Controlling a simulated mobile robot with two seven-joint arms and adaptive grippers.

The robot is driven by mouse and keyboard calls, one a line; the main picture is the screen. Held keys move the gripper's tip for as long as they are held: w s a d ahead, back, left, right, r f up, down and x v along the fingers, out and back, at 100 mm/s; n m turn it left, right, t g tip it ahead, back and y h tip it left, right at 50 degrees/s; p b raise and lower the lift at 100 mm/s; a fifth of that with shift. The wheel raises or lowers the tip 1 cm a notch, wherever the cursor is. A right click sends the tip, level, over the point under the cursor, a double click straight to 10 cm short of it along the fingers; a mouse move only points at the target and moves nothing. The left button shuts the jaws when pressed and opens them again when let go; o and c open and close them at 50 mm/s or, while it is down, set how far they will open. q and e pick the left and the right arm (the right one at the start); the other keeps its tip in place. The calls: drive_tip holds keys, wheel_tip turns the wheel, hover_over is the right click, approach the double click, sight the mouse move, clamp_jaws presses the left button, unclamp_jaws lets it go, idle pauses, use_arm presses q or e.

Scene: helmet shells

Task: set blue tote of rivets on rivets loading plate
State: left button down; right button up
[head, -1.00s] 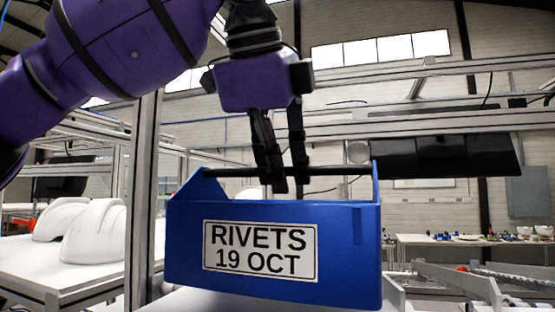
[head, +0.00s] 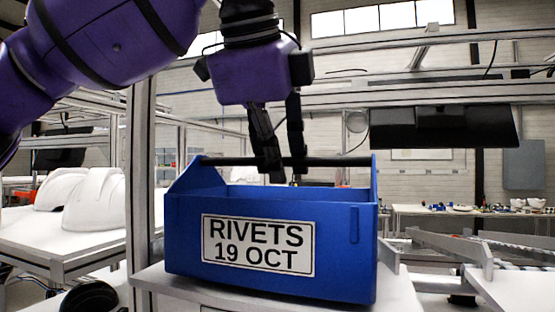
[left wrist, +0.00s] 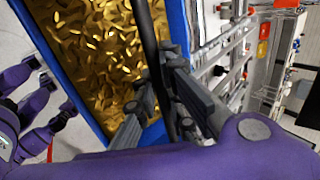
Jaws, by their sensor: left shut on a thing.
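The blue tote (head: 345,268) carries a white label reading "RIVETS 19 OCT" and has a black bar handle (head: 335,161) across its top. It appears upright, just above or on a pale surface (head: 405,296); I cannot tell if they touch. My left gripper (head: 282,170) comes down from above and is shut on the handle. In the left wrist view the tote (left wrist: 182,22) holds many gold rivets (left wrist: 100,50), and the fingers (left wrist: 160,85) close around its handle. No loading plate can be told apart under the tote. My right gripper is not seen in the head view.
White helmet shells (head: 97,200) sit on a table (head: 60,243) at the left, behind a metal post (head: 142,150). A conveyor-like frame (head: 450,250) stands at the right. A black monitor (head: 445,127) hangs behind the tote.

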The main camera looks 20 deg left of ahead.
use_arm(q)
drive_tip(key=shift+f, duration=0.3)
drive_tip(key=c, duration=1.8)
unclamp_jaws()
drive_tip(key=shift+o, duration=0.2)
drive_tip(key=shift+f, duration=0.1)
drive_tip(key=v, duration=1.2)
